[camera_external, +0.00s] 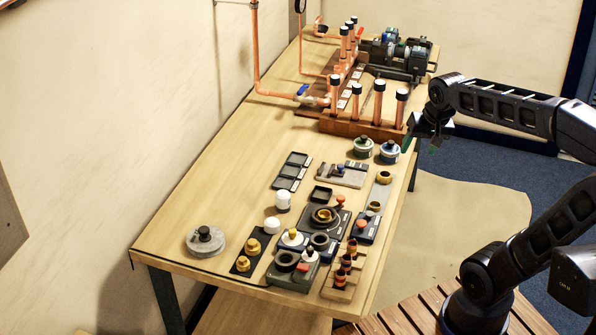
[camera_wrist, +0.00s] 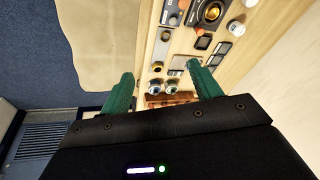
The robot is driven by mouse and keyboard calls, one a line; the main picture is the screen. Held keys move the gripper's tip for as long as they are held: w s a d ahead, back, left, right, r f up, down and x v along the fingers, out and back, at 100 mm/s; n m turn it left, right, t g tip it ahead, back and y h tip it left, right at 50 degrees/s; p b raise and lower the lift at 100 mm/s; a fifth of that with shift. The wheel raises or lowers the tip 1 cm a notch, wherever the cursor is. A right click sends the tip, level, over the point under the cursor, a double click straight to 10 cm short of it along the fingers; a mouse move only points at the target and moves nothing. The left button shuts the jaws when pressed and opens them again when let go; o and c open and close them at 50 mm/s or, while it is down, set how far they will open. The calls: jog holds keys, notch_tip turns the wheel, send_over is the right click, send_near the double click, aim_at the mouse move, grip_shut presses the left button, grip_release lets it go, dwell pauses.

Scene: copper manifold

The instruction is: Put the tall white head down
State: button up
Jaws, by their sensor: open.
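The tall white head (camera_external: 283,201) stands upright on the wooden bench, beside a black three-slot tray and just behind a shorter white head (camera_external: 272,226). In the wrist view the tall white head seems to be the small white shape (camera_wrist: 236,28) near the top right, with the other white shape (camera_wrist: 250,2) cut by the top edge. My gripper (camera_external: 430,133) is at the bench's right edge, near the copper manifold and well away from both heads. In the wrist view its green fingers (camera_wrist: 160,86) are wide apart, with nothing held between them.
The copper manifold (camera_external: 362,131) with upright black-capped pipes stands at the back. Two round canisters (camera_external: 363,147) stand in front of it. A black three-slot tray (camera_external: 291,171), gauges, brass parts and a wooden rack (camera_external: 340,285) crowd the bench front. The bench's left middle is clear.

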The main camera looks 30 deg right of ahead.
jog(key=s+d+f+n+t, duration=0.1)
jog(key=s+d+n, duration=0.2)
jog(key=s, duration=0.5)
jog(key=shift+s+f+n+h, duration=0.3)
jog(key=shift+s+f+n, duration=0.05)
jog(key=shift+n, duration=0.15)
dwell(0.7)
